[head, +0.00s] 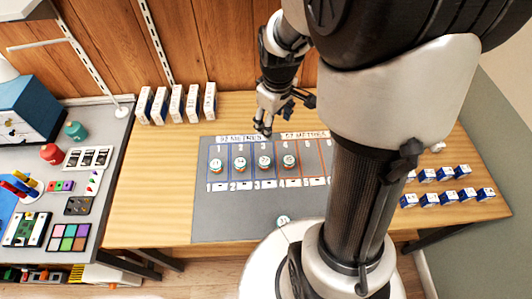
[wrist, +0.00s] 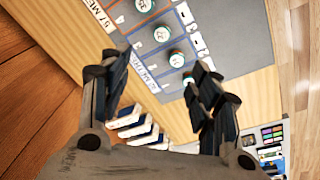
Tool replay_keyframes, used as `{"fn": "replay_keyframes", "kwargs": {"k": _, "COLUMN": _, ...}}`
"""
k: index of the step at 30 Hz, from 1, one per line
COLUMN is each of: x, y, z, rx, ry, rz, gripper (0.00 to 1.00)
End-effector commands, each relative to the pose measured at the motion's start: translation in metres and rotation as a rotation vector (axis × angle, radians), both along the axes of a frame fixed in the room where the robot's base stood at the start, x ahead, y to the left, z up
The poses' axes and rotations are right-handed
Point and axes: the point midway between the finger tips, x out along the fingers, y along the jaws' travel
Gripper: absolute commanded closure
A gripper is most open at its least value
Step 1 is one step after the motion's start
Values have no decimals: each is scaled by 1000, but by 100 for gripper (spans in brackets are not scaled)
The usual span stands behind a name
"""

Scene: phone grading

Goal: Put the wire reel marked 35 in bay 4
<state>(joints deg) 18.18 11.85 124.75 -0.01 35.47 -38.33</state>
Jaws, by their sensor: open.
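Several small round wire reels with white tops stand on a grey mat (head: 232,215) with numbered bays. One reel each stands at bay 1 (head: 216,165), bay 2 (head: 239,163), bay 3 (head: 264,161) and bay 4 (head: 289,160). The bay 4 reel also shows at the top of the wrist view (wrist: 141,5); its mark looks like 35 but is small. Another reel (head: 283,221) is at the mat's front, beside my base, its mark unclear. My gripper (head: 264,127) is open and empty above the mat's back edge. Its spread fingers (wrist: 160,68) partly cover a reel in the wrist view.
White boxes (head: 178,104) stand in a row at the back left. Small blue-and-white boxes (head: 446,172) stand at the right, partly behind my arm. A grey side bench (head: 112,150) with coloured items is at the left. Bay 5 looks empty; my arm hides the mat's right side.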

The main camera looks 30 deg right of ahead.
Motion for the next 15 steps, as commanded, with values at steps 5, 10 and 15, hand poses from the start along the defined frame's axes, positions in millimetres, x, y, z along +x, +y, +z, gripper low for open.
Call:
{"fn": "replay_keyframes", "kwargs": {"k": 5, "x": -38, "y": 49, "z": 72, "rx": 11, "ry": -99, "rz": -96, "gripper": 43}}
{"fn": "replay_keyframes", "kwargs": {"k": 10, "x": -89, "y": 87, "z": 115, "rx": 48, "ry": -182, "rz": -193, "gripper": 43}}
{"fn": "replay_keyframes", "kwargs": {"k": 15, "x": -135, "y": 111, "z": 134, "rx": 96, "ry": -247, "rz": -274, "gripper": 43}}
